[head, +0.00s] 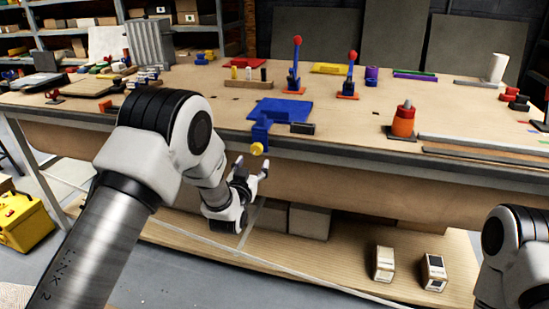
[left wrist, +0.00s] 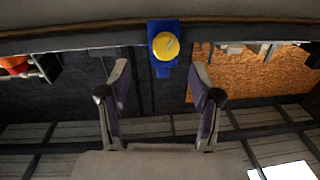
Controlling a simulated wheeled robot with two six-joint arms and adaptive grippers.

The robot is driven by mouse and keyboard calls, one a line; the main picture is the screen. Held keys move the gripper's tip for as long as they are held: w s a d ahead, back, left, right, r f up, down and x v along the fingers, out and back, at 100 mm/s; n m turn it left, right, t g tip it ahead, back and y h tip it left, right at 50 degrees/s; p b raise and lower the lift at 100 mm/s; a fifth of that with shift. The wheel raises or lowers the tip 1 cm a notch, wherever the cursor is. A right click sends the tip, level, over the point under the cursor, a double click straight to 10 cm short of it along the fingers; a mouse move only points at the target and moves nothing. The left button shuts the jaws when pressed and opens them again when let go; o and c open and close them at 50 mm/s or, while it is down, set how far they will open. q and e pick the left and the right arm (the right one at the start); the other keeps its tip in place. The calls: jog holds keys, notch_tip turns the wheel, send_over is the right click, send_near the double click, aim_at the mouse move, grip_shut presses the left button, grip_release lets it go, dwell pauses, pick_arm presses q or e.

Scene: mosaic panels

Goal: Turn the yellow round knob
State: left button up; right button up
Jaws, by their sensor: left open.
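The yellow round knob (head: 257,149) sits on the front of a blue bracket (head: 261,131) at the table's front edge. In the left wrist view the knob (left wrist: 165,46) shows face-on with a pale line on its face, against the blue bracket (left wrist: 165,72). My left gripper (head: 252,167) is open and empty, just below the knob in the head view. In the left wrist view my left gripper (left wrist: 161,82) has its two fingers spread, with the knob beyond and between them, apart from both. My right gripper is out of view; only part of my right arm shows.
The wooden table (head: 340,120) holds a blue plate (head: 281,110) behind the bracket, two levers with red balls (head: 297,62), and an orange cone-like piece (head: 404,120). A lower shelf (head: 330,254) carries boxes. The space before the knob looks clear.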

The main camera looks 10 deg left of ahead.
aim_at(256, 150)
pick_arm(q)
jog(key=w, duration=0.5)
jog(key=w+p, duration=0.1)
jog(key=w, duration=0.1)
jog(key=shift+w+a+r, duration=0.15)
jog(key=shift+a+r, duration=0.15)
jog(key=shift+a, duration=0.1)
jog(key=shift+w+a+f, duration=0.1)
jog(key=shift+w+a, duration=0.1)
jog(key=shift+w, duration=0.15)
jog(key=shift+c, duration=0.3)
jog(key=c, duration=1.1)
